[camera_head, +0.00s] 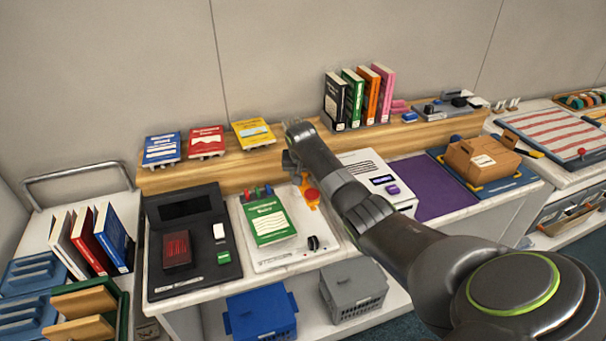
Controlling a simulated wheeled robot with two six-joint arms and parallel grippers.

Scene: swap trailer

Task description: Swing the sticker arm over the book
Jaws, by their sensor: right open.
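A green book (269,221) lies flat on a white station (290,254) on the counter. The sticker arm (310,197), orange with a red round top, stands at the station's right side, beside the book and not over it. My right arm reaches in from the right across the counter. My right gripper (291,167) is at the back of the station, above and a little left of the sticker arm. It is open and seems apart from the sticker arm; its fingertips are small and partly hidden. My left gripper is not in view.
A black device (216,262) sits left of the station. A white printer-like box (365,168) stands behind my forearm. A wooden shelf (222,174) with books runs along the back. Blue (262,314) and grey (354,290) bins stand below the counter.

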